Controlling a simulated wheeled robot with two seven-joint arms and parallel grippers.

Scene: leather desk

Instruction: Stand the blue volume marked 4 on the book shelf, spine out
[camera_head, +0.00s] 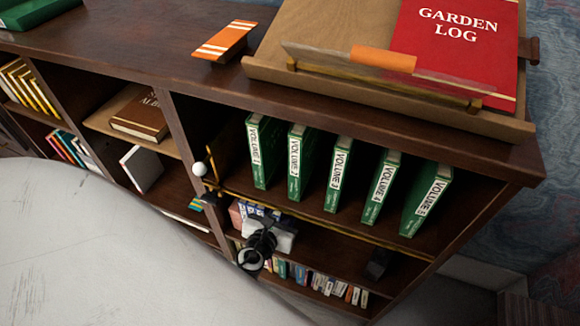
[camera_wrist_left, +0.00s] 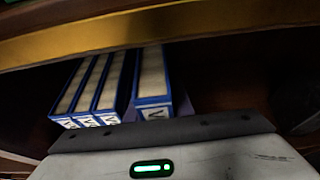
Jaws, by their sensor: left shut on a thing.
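In the left wrist view, a blue volume (camera_wrist_left: 152,78) stands a little apart from several blue volumes (camera_wrist_left: 93,85) to its left. Only a "V" shows on its label, so its number is hidden. My left gripper (camera_head: 270,236) reaches into the lower level of the book shelf (camera_head: 330,238) and is shut on this volume; its fingers are mostly hidden behind the housing. In the head view the blue volumes (camera_head: 249,211) are small and partly covered by the gripper. My right gripper is not in view.
Green volumes (camera_head: 335,175) numbered 1 to 5 stand spaced apart on the level above. Small books (camera_head: 330,285) line the level below. A board's edge (camera_wrist_left: 170,24) runs close above the blue volumes. Bare shelf floor lies right of my gripper, before a dark block (camera_head: 378,264).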

